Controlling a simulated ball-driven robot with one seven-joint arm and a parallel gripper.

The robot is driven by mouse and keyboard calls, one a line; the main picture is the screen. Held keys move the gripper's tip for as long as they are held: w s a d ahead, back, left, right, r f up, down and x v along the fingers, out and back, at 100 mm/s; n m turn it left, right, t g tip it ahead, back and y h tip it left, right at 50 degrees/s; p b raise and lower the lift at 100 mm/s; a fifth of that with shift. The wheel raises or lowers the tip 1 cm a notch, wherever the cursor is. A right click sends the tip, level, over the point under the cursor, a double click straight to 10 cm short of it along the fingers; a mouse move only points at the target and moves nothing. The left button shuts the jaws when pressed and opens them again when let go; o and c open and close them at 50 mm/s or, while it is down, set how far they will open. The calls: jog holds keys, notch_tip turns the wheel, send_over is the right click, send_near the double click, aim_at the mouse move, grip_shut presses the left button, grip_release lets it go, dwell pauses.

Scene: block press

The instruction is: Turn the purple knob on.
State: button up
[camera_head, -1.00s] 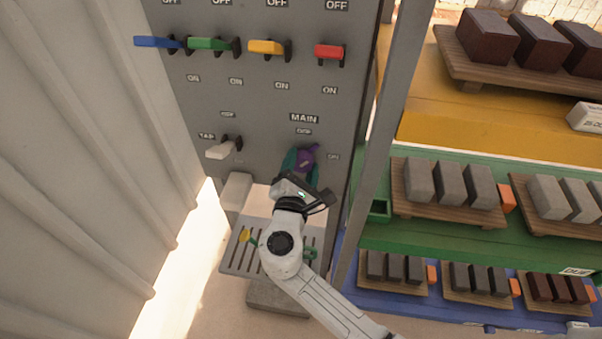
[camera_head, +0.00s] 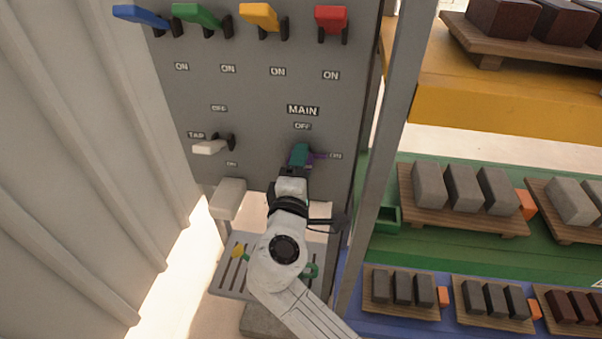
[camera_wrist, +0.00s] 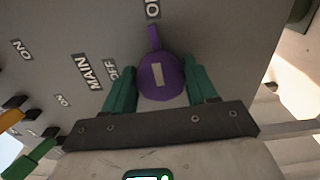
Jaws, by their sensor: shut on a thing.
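The purple knob (camera_head: 320,155) is on the grey panel under the MAIN label. Its pointer points right, towards the ON label, in the head view. In the wrist view the knob (camera_wrist: 160,76) is round with a pale bar mark, and its pointer lines up with a partly cut-off label at the top edge. My gripper (camera_head: 300,157) has teal fingers, one on each side of the knob, and is shut on it. It hides much of the knob in the head view. The OFF label (camera_head: 302,126) is above the knob.
Blue (camera_head: 140,15), green (camera_head: 198,14), yellow (camera_head: 259,17) and red (camera_head: 331,19) levers are higher on the panel. A white TAP lever (camera_head: 209,147) is to the left. A grey post (camera_head: 388,130) and shelves with blocks stand at the right.

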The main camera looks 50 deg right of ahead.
jog(key=shift+f+m, duration=0.1)
jog(key=shift+m, duration=0.3)
jog(key=o, duration=1)
jog(key=b+v, duration=0.1)
jog(key=v, duration=0.9)
jog(key=shift+s+a, duration=0.25)
jog(key=shift+a, duration=0.1)
